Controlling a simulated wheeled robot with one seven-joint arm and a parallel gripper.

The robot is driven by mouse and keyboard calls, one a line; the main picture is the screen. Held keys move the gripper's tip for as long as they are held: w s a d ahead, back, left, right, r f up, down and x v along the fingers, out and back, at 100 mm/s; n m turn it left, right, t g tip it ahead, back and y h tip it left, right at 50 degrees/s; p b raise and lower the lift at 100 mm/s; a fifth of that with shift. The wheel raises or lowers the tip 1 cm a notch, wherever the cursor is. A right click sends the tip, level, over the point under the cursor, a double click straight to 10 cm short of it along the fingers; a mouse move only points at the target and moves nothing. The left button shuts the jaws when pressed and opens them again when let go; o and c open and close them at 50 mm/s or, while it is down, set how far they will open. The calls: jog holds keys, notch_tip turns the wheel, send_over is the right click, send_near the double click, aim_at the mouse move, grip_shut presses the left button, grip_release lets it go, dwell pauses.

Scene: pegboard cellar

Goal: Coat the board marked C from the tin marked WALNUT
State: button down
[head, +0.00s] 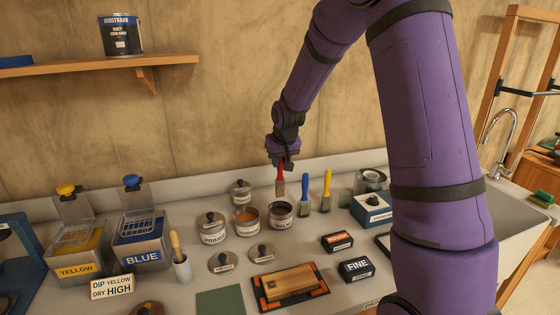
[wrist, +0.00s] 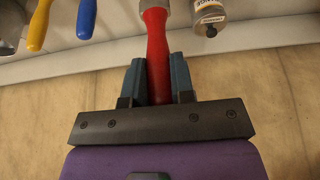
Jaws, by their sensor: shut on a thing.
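My gripper (head: 282,164) is shut on the red handle of a brush (head: 281,181), bristles down. The red handle also shows between the blue fingers in the wrist view (wrist: 157,55). In the head view the brush tip appears just above or behind an open tin with dark contents (head: 280,217); I cannot tell its height. Beside that tin stands an open tin with orange-brown contents (head: 246,221). I cannot read WALNUT on any tin. A wooden board (head: 289,280) lies on a black-and-orange holder in front; no letter C is readable on it.
A blue brush (head: 304,188) and a yellow brush (head: 327,184) stand to the right. Lidded tins (head: 213,229) (head: 241,193) and two loose lids (head: 222,262) (head: 261,252) are near the open tins. YELLOW (head: 75,270) and BLUE (head: 142,257) bins stand left; the sink (head: 520,220) is right.

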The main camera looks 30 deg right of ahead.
aim_at(281, 175)
jog(key=shift+f, duration=2.9)
jog(key=shift+s+f, duration=0.1)
jog(key=shift+f, duration=0.45)
jog(key=shift+r, duration=3.55)
